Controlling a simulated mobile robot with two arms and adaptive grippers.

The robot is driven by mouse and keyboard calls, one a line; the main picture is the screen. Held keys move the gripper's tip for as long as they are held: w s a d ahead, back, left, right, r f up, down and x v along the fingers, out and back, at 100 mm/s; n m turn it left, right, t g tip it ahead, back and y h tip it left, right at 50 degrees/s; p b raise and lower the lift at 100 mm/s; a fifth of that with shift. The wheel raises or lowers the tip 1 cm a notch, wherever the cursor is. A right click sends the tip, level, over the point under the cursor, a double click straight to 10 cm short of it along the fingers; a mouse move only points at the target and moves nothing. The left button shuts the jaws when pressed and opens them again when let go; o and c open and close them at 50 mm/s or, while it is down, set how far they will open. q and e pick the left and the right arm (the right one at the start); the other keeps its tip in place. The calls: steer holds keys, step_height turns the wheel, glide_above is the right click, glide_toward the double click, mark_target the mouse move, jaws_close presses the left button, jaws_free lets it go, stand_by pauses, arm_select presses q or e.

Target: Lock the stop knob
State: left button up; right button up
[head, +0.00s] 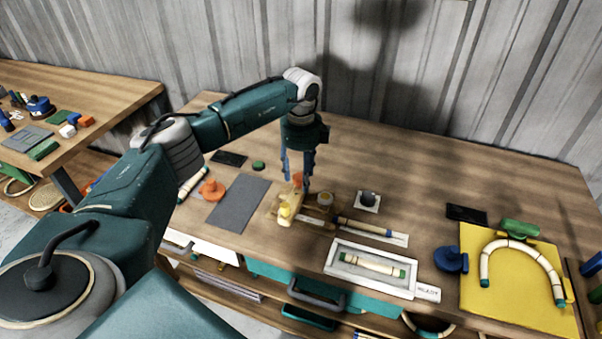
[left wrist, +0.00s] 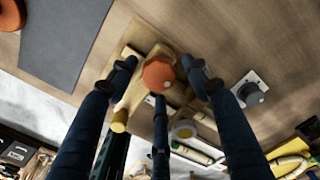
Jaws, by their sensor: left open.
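In the left wrist view the orange knob (left wrist: 158,74) sits between the fingertips, on the tan fixture (left wrist: 121,120). My left gripper (head: 297,168) points down over the knob with its blue fingers spread. In the left wrist view the fingers of my left gripper (left wrist: 159,66) stand around the knob; I cannot tell whether they touch it. My right gripper is not in view.
A grey mat (head: 238,203) and an orange disc-shaped item (head: 211,189) lie to the left. The table's back is mostly clear.

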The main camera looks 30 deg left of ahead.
arm_select(q)
steer(key=c, duration=1.1)
steer(key=shift+c, duration=0.2)
steer(key=shift+m, duration=0.5)
steer(key=m+b, duration=0.1)
steer(key=m, duration=0.5)
steer(key=shift+f+m+b, duration=0.15)
steer(key=shift+m+b, duration=0.2)
steer(key=shift+m, duration=0.05)
steer(key=m+b, duration=0.1)
steer(key=m, duration=0.4)
steer(key=shift+s+a+m, duration=0.1)
steer(key=shift+s+m, duration=0.05)
steer(key=shift+m, duration=0.15)
steer(key=shift+a+m+b, duration=0.15)
steer(key=shift+m+b, duration=0.3)
steer(key=shift+m, duration=1.75)
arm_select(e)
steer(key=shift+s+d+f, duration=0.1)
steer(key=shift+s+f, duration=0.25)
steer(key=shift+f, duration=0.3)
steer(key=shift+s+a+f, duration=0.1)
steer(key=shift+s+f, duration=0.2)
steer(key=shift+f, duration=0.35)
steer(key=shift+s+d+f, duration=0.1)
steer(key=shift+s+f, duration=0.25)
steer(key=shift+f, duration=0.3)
